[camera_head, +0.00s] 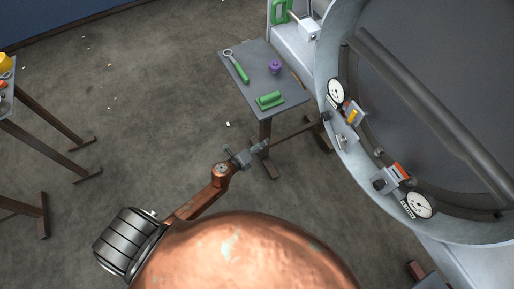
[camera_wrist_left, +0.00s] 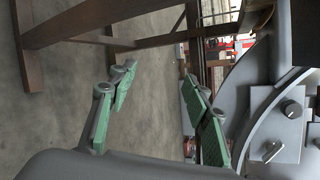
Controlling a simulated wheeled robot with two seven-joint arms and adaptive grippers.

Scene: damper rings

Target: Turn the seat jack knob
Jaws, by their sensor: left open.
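A large grey ring housing (camera_head: 470,232) stands at the right in the head view. Its rim carries two dial gauges with small blocks. A dark knob (camera_head: 326,116) sits by the upper gauge and another dark knob (camera_head: 379,184) by the lower one; I cannot tell which is the seat jack knob. In the left wrist view a dark knob (camera_wrist_left: 292,109) and a small lever (camera_wrist_left: 272,151) sit on grey plates at the right. My left gripper (camera_head: 259,149) is open and empty, left of the ring and apart from it. Its green-padded fingers (camera_wrist_left: 158,76) are spread. My right gripper is not visible.
Another table edge (camera_head: 8,100) is at the far left. The floor between is clear.

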